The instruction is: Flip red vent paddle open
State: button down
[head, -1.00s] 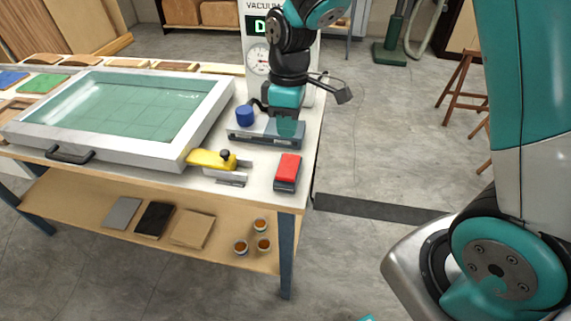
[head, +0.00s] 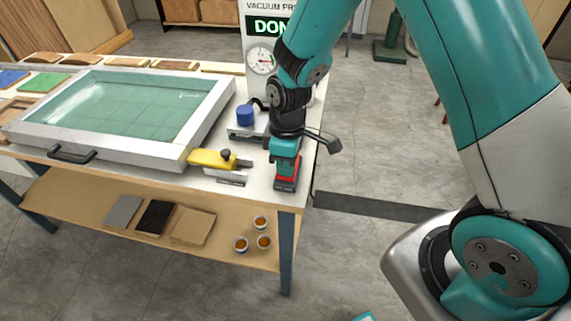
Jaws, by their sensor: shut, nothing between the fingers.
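The red vent paddle (head: 287,182) is on a dark base at the front right corner of the table. Most of it is hidden behind my gripper (head: 286,172); only red edges show low around the gripper. My gripper is shut with nothing held, pointing down right over the paddle. I cannot tell whether it touches the paddle.
A blue knob (head: 245,115) on a grey valve block stands behind. The framed press bed (head: 196,135) fills the table's left. A vacuum unit (head: 262,50) reading "DON" stands at the back.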

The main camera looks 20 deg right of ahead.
jog(key=shift+s+a+f+b, duration=0.1)
jog(key=shift+a+f+b, duration=0.05)
jog(key=shift+f+b, duration=0.3)
jog(key=shift+s+t+h, duration=0.1)
jog(key=shift+t+h, duration=0.2)
jog(key=shift+t, duration=0.1)
jog(key=shift+r+p, duration=0.8)
jog(key=shift+r, duration=0.05)
jog(key=shift+r, duration=0.15)
notch_tip(320, 180, up, 14)
jog(key=s+a+p, duration=0.1)
jog(key=p, duration=0.1)
jog(key=shift+s+f, duration=0.2)
